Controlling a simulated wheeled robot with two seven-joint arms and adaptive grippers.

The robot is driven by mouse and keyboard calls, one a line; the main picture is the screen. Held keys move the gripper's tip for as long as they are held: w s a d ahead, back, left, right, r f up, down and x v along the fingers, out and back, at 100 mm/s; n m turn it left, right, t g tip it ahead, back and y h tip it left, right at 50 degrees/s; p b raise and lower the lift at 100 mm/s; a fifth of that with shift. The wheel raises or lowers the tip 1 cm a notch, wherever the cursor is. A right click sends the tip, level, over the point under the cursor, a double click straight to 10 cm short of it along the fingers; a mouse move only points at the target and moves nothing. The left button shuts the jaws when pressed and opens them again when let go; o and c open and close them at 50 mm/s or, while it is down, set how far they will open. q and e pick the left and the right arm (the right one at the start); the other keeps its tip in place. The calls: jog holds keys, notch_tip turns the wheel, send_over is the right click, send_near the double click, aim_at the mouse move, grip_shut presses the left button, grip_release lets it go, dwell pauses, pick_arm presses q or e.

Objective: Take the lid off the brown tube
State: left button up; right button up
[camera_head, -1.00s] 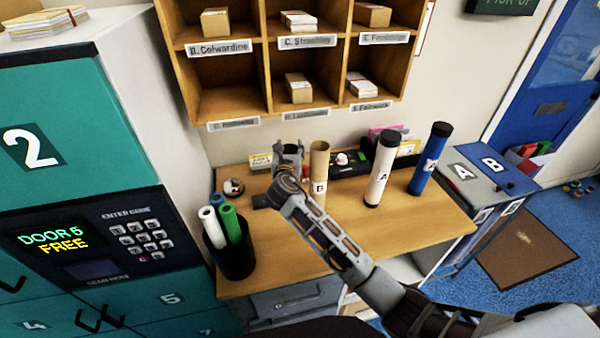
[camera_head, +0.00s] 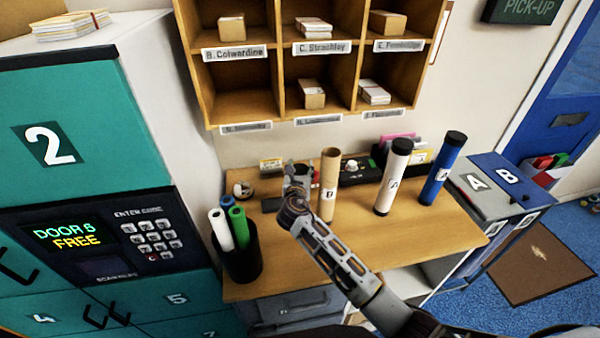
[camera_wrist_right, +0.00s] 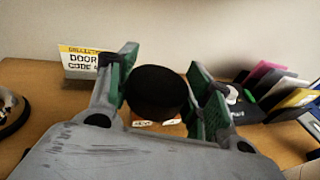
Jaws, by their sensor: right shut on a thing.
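The brown tube (camera_head: 328,188) stands upright on the desk, marked B, and its top looks open and bare. My right gripper (camera_head: 296,172) is just left of the tube, below the height of its rim. In the right wrist view my right gripper (camera_wrist_right: 160,90) is shut on a round black lid (camera_wrist_right: 155,90), with a finger on each side of it. The lid is hard to make out in the head view. My left gripper is not in view.
A white tube (camera_head: 393,178) and a blue tube (camera_head: 442,170) with black caps stand right of the brown tube. A black pot (camera_head: 238,258) of rolls stands at the desk's left. Pigeonholes (camera_head: 312,118) hang above. The desk front (camera_head: 400,235) is largely clear.

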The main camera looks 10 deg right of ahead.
jog(key=shift+f, duration=0.6)
jog(key=shift+f, duration=0.6)
jog(key=o, duration=1.1)
jog(key=shift+r, duration=0.1)
jog(key=shift+r, duration=0.5)
jog(key=shift+b+v, duration=0.5)
jog(key=shift+v, duration=5.5)
jog(key=shift+s+f, duration=0.1)
